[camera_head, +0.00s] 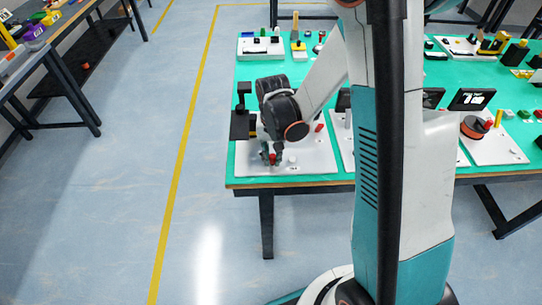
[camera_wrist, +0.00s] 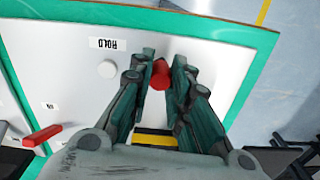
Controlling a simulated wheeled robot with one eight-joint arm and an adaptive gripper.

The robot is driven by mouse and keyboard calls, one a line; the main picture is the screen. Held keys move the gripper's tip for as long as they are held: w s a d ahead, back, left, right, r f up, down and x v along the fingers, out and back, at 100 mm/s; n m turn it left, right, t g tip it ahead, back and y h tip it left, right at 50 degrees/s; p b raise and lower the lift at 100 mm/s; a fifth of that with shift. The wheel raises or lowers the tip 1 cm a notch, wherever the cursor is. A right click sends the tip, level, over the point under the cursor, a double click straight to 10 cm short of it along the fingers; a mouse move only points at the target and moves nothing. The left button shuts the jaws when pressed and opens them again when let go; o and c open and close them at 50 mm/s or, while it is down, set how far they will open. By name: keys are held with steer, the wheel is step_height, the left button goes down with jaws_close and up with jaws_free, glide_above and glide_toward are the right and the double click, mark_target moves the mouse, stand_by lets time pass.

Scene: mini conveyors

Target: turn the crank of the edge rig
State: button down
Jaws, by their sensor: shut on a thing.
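The white panel (camera_head: 312,163) of a rig lies at the front left corner of the green table. My gripper (camera_head: 271,158) is low over its left part, pointing down. In the wrist view my gripper (camera_wrist: 164,62) has its two fingers on either side of a red knob (camera_wrist: 160,76), shut on it. I take the knob for the crank's handle; the crank arm under it is hidden. A small red spot of the knob shows between the fingers in the head view (camera_head: 272,157). A yellow and black part (camera_wrist: 155,139) shows between the finger bases.
A white round button (camera_wrist: 107,69) and an upside-down label (camera_wrist: 108,44) sit beside the fingers. A red lever (camera_wrist: 42,136) stands farther off. More rigs share the table, one with a dark screen (camera_head: 471,99). The floor left of the table is clear.

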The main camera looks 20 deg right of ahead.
steer(key=n, duration=0.1)
steer(key=d+n, duration=0.1)
steer(key=n, duration=0.1)
steer(key=shift+w+d+n+b, duration=0.15)
steer(key=shift+w+n+b, duration=0.15)
steer(key=shift+w+b, duration=0.1)
steer(key=n, duration=0.2)
steer(key=w+d+n, duration=0.1)
steer(key=n, duration=0.1)
steer(key=shift+w+n+b, duration=0.2)
steer(key=shift+n+b, duration=0.1)
steer(key=shift+b, duration=0.05)
steer(key=n, duration=0.1)
steer(key=w+n, duration=0.1)
steer(key=n, duration=0.1)
steer(key=shift+w+d+n, duration=0.15)
steer(key=shift+d+n, duration=0.15)
steer(key=shift+w+n+b, duration=0.15)
steer(key=shift+w+n, duration=0.25)
steer(key=shift+n, duration=0.65)
steer(key=shift+w+n+b, duration=0.15)
steer(key=shift+w+n, duration=0.25)
steer(key=shift+n, duration=0.65)
steer(key=c, duration=1.4)
jaws_free()
steer(key=shift+c, duration=0.2)
steer(key=shift+r, duration=0.1)
step_height(320, 180, up, 12)
